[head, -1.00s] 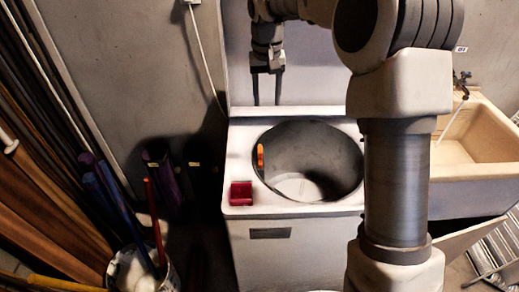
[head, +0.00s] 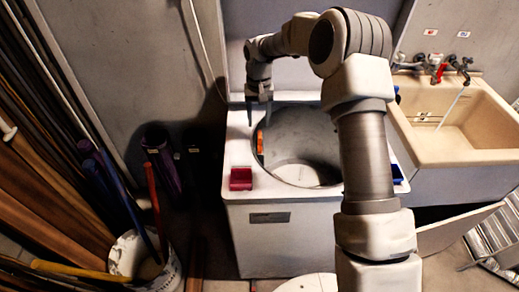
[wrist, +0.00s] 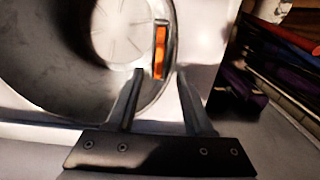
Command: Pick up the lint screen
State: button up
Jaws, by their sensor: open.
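A narrow orange piece, which looks like the lint screen (head: 260,142), stands upright against the left inner wall of the machine's round drum opening (head: 305,150). It also shows in the wrist view (wrist: 160,52), just beyond my fingertips and nearer the left one. My gripper (head: 260,118) points down over the left back side of the opening, close to the orange piece. In the wrist view my gripper (wrist: 161,73) has its two fingers apart, with nothing held between them. I cannot tell the exact gap between fingertips and orange piece.
A red box (head: 241,179) sits on the machine's front left corner. Blue items (head: 397,174) lie at its right edge, partly behind my arm. A beige sink (head: 470,125) stands to the right. A bucket (head: 145,258) with poles is at the lower left.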

aim_at(260, 134)
jog(key=shift+s+f, duration=0.15)
jog(key=shift+f, duration=3.15)
jog(key=shift+d, duration=0.1)
grip_shut()
